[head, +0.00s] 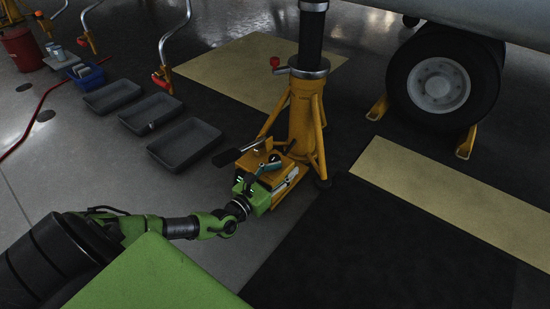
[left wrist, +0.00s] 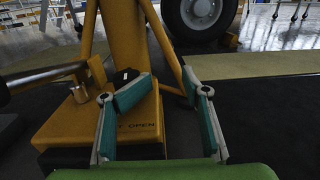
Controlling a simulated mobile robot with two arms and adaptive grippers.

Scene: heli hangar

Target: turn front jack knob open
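The yellow jack (head: 304,115) stands upright on the floor in the head view, with its boxy pump base (head: 270,160) at its foot. In the left wrist view the yellow base (left wrist: 85,118) has the word OPEN on its front edge. A small black knob (left wrist: 125,76) with a light mark shows on top of it, partly hidden behind my left finger pad. My left gripper (head: 262,172) is low beside the base. In its wrist view the gripper's two fingers (left wrist: 163,90) are apart, with nothing between them. The left finger is close to the knob; contact cannot be told. My right gripper is out of view.
A dark pump handle (head: 240,152) sticks out left from the base. Several grey trays (head: 185,143) lie on the floor to the left. An aircraft wheel (head: 440,85) with yellow chocks stands to the right. The dark mat in front is clear.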

